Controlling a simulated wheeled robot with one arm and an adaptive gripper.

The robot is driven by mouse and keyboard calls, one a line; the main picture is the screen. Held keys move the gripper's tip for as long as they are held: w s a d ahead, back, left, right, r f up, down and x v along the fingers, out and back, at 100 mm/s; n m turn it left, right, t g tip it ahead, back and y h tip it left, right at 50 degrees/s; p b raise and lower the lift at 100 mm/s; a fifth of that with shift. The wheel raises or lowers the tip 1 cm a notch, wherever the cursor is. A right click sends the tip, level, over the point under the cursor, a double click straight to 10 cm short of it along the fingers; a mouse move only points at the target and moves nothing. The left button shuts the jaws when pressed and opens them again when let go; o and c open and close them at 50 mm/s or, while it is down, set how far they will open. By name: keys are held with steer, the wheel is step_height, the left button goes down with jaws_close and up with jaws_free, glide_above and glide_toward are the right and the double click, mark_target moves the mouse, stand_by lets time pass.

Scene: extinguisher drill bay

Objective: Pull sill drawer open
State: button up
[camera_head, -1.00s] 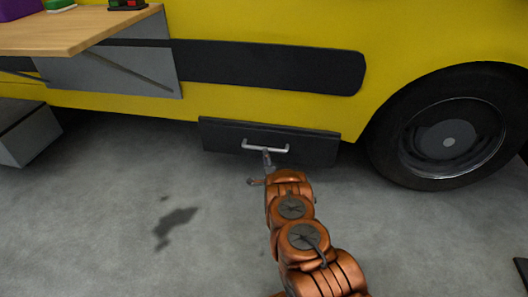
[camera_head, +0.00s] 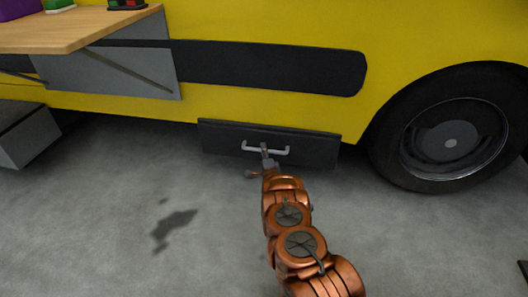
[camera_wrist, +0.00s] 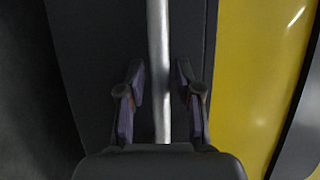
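The sill drawer (camera_head: 220,136) is a dark grey panel low under the yellow vehicle body, and its front looks shut. Its pale metal bar handle (camera_head: 281,151) runs across the front. My gripper (camera_head: 265,152) is at the middle of the handle. In the wrist view the handle bar (camera_wrist: 159,30) passes between the two fingers of my gripper (camera_wrist: 160,80). The fingers are apart, with a narrow gap on each side of the bar. The dark drawer front (camera_wrist: 95,40) lies behind it.
A black wheel (camera_head: 448,140) stands to the right of the drawer. A wooden shelf (camera_head: 75,32) on a grey bracket sticks out at upper left, with a grey box (camera_head: 30,137) below it. The concrete floor (camera_head: 110,220) in front is clear apart from a dark stain.

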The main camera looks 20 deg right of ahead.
jaws_close()
steer(key=shift+s+a, duration=0.1)
stand_by(0.4)
